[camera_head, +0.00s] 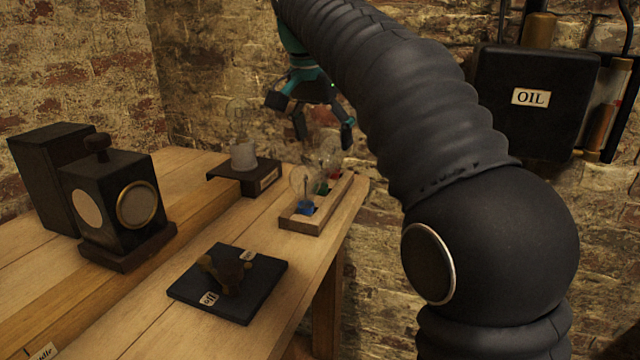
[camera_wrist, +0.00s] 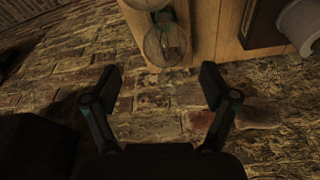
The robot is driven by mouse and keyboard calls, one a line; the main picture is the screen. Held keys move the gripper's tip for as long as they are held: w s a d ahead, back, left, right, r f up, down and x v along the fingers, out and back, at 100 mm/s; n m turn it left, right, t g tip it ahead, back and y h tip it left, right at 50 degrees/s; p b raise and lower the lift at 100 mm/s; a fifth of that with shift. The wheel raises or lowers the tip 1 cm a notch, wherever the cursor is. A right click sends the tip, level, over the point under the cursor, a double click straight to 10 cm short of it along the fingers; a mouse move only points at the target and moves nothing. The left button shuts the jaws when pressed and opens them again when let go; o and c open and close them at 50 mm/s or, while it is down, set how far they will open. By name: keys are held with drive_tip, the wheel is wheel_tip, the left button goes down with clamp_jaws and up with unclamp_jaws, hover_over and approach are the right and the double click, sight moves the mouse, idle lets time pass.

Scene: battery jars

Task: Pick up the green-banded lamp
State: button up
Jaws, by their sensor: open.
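A small wooden rack (camera_head: 300,224) on the bench holds several clear glass lamps in a row. The green-banded lamp (camera_head: 333,170) stands at its far end, beyond a red-banded one (camera_head: 322,188) and a blue-banded one (camera_head: 305,206). My gripper (camera_head: 324,132) is open and empty, pointing down above the far end of the rack. In the wrist view, a glass globe (camera_wrist: 166,46) with a greenish band lies ahead of the open fingers (camera_wrist: 160,86), apart from them. Another globe is cut off at the top edge.
A dark stand (camera_head: 222,170) with a pale-based glass lamp (camera_head: 243,155) is left of the rack. A black switch plate (camera_head: 228,284) lies nearer on the bench. Dark boxes (camera_head: 120,195) stand left. A black oil box (camera_head: 530,100) is on the brick wall at right.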

sight(323, 158)
drive_tip(key=shift+a+b+x, duration=0.2)
drive_tip(key=shift+b+x, duration=0.15)
drive_tip(key=shift+x, duration=0.95)
drive_tip(key=shift+a+b+x, duration=0.15)
drive_tip(key=shift+b+x, duration=0.2)
drive_tip(key=shift+x, duration=0.95)
drive_tip(key=shift+c, duration=0.3)
drive_tip(key=c, duration=1.2)
